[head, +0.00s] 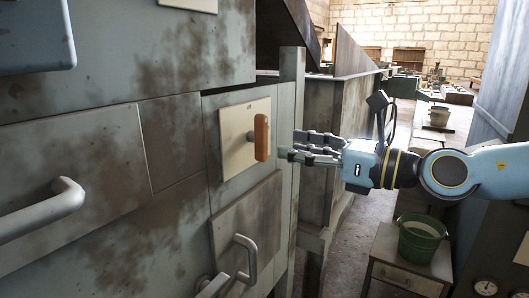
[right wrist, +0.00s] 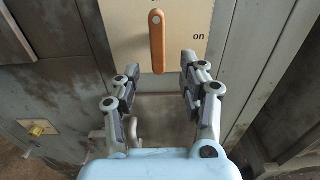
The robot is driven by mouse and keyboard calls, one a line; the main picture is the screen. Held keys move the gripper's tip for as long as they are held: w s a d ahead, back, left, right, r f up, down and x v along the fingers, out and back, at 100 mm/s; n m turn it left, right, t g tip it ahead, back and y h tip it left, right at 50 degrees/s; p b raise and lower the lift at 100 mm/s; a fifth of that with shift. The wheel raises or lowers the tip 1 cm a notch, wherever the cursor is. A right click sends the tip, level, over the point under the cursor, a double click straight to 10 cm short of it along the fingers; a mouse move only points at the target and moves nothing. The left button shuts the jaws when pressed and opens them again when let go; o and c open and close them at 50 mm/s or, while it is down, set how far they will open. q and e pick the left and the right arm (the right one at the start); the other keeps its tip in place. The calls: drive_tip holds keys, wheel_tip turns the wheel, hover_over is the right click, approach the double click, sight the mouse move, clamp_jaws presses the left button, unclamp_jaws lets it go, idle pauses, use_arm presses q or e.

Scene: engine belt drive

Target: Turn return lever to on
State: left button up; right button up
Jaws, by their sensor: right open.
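The return lever (head: 262,138) is an orange-brown handle on a cream plate (head: 235,122) on the grey cabinet front. It also shows in the right wrist view (right wrist: 157,42), straight up and down in that picture, with a pale dot near its top. The word "on" is printed on the plate to its right; lettering above it is cut off. My right gripper (head: 291,146) is open and empty, pointed at the lever, its fingertips a little short of it. In the right wrist view, the gripper's fingertips (right wrist: 160,66) lie on either side of the lever's lower end.
A curved metal handle (head: 247,257) sits on a panel below the lever, and a larger one (head: 45,210) is at the left. A green bucket (head: 421,238) stands on a small cabinet at the right. An aisle runs back behind my right arm.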

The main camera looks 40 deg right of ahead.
sight(266, 141)
drive_tip(key=shift+b+x, duration=0.35)
drive_tip(key=shift+x, duration=0.45)
drive_tip(key=p+x, duration=0.1)
drive_tip(key=p, duration=0.1)
drive_tip(key=p+x, duration=0.2)
drive_tip(key=p, duration=0.1)
drive_tip(key=shift+w+a+r, duration=0.15)
drive_tip(key=shift+a+r, duration=0.05)
drive_tip(key=shift+r, duration=0.15)
drive_tip(key=shift+w+a+f+p, duration=0.1)
drive_tip(key=shift+w+a+p, duration=0.1)
drive_tip(key=shift+w+p, duration=0.15)
drive_tip(key=shift+w+a+f+p, duration=0.15)
drive_tip(key=shift+w+a+p, duration=0.1)
drive_tip(key=shift+w, duration=0.2)
drive_tip(key=shift+d, duration=0.1)
clamp_jaws()
